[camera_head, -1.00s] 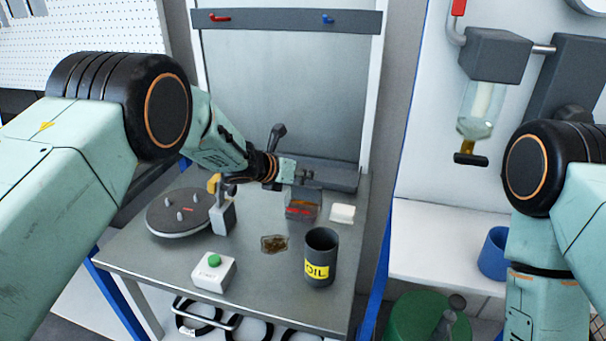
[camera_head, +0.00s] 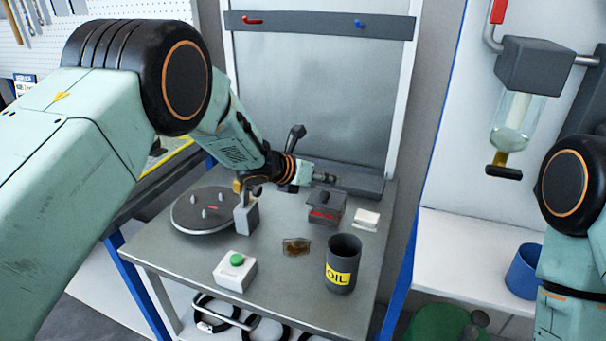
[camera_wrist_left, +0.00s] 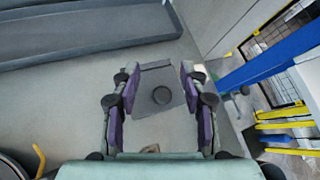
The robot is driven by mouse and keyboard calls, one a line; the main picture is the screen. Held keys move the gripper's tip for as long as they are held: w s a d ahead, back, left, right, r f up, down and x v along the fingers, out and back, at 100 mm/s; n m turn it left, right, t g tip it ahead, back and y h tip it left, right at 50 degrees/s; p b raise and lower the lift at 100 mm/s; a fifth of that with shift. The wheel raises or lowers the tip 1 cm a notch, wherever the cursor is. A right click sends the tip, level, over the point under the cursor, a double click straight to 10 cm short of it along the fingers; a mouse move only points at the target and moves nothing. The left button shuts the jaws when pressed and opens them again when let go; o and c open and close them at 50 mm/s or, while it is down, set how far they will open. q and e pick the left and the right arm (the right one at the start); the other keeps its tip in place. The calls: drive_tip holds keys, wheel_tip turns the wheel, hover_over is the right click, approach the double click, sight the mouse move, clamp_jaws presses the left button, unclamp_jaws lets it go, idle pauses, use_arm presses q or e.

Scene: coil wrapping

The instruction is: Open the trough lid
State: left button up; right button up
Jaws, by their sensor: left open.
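The trough (camera_head: 322,216) is a small dark grey box with a red mark on its front, towards the back right of the steel table. Its grey lid (camera_head: 326,199) lies on top and has a dark round knob. My left gripper (camera_head: 326,178) is above and just behind the trough. It is open, with its purple-padded fingers (camera_wrist_left: 158,88) spread apart and nothing gripped. My right gripper is out of view; only its arm shows at the right.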

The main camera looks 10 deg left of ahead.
use_arm(q)
drive_tip(key=v, duration=0.9)
drive_tip(key=shift+a, duration=0.1)
